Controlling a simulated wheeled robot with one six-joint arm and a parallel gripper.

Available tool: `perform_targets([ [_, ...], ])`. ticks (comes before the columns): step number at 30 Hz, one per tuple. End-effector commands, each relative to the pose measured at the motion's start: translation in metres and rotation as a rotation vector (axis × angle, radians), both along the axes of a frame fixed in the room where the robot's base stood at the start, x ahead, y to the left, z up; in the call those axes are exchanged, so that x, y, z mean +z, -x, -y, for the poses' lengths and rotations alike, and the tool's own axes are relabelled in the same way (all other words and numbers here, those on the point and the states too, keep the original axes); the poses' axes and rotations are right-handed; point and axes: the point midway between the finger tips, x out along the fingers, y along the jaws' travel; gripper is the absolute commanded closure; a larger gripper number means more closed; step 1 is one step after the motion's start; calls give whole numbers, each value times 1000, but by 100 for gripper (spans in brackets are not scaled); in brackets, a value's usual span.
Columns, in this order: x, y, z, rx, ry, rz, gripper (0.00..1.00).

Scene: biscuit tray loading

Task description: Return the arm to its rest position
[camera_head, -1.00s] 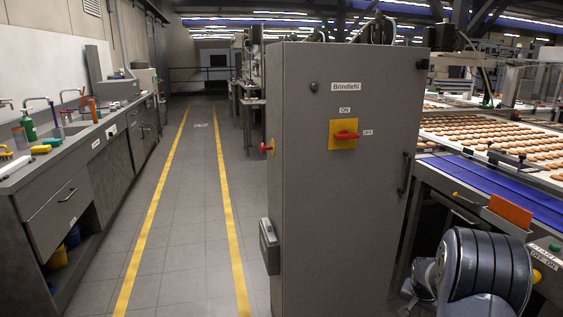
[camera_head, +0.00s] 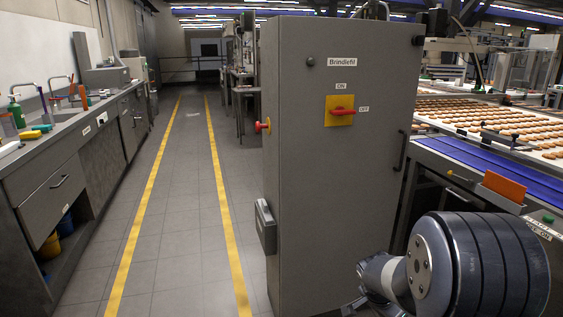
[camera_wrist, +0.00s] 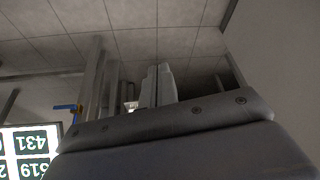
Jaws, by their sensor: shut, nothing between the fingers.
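My arm (camera_head: 480,262) is folded at the lower right of the head view, with its large dark ribbed joint in front of the cabinet's right side and the conveyor's near end. My gripper (camera_wrist: 158,72) shows in the wrist view, its two pale fingers together with nothing between them. It points over a grey tiled floor and touches nothing that I can see. The fingers do not show clearly in the head view.
A tall grey cabinet (camera_head: 345,215) stands close ahead; its red switch handle (camera_head: 343,111) lies level, toward the OFF label. A biscuit conveyor (camera_head: 455,178) is at right, a sink counter (camera_head: 60,140) at left. The yellow-lined aisle (camera_head: 185,190) is clear.

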Motion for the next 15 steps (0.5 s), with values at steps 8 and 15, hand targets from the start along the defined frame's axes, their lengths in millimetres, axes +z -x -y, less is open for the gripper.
perform_targets([
  [8,0,10,-15,-41,0,0,100],
  [15,0,10,-16,-44,0,0,100],
])
